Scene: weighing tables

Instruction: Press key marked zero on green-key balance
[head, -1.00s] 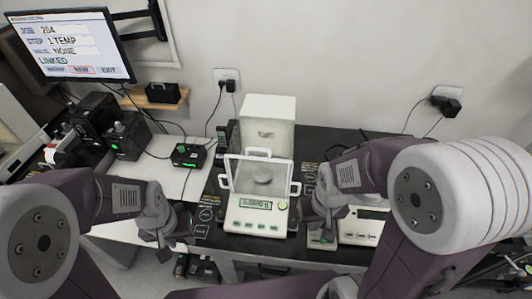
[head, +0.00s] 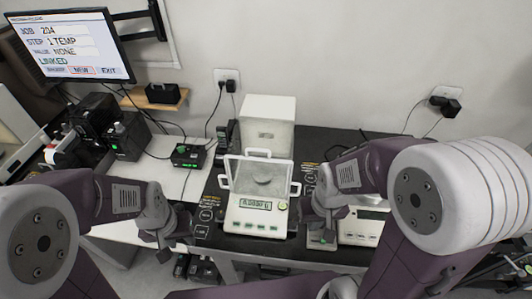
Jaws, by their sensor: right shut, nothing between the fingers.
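The balance with green keys (head: 245,217) stands at the middle of the dark table. It has a glass draft shield with white handles, a round pan (head: 264,180), a lit green display (head: 256,204) and a row of small green keys (head: 262,227) along its front. The key labels are too small to read. My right gripper (head: 325,236) is shut and empty, to the right of this balance, over the front left part of a second balance (head: 362,229). My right arm hides much of that second balance. My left gripper (head: 163,246) hangs at the table's front left, apart from the balance; its finger opening is unclear.
A white box (head: 268,122) stands behind the balance. A small black device with green lights (head: 188,155) sits on the white table to the left. A monitor (head: 68,45) at upper left shows job 204, step 1 TEMP. Cables run along the wall.

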